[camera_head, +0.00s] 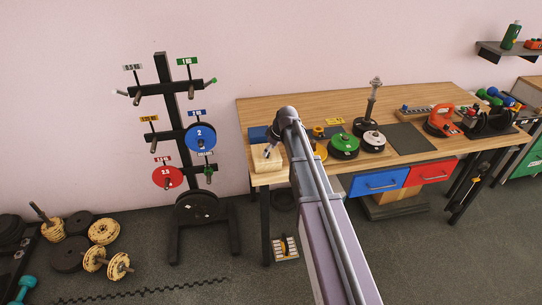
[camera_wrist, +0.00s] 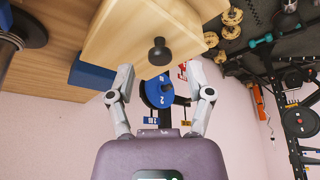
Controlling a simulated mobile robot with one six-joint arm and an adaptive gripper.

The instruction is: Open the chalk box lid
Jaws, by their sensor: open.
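The chalk box (camera_head: 262,164) is a small pale wooden box at the near left corner of the workbench. In the wrist view its wooden lid (camera_wrist: 128,28) fills the upper middle, with a round black knob (camera_wrist: 159,52) on it. The lid looks seated on the box. My gripper (camera_wrist: 158,82) is open, with one finger on each side below the knob in the picture. Nothing is between the fingers, and they look apart from the knob. In the head view my gripper (camera_head: 268,152) is over the box and hides part of it.
A blue item (camera_head: 259,133) lies behind the box. Yellow, green and black weight plates (camera_head: 344,147) stand to the right on the workbench (camera_head: 280,105). A rack (camera_head: 163,90) with hanging plates stands to the left, past a gap of floor.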

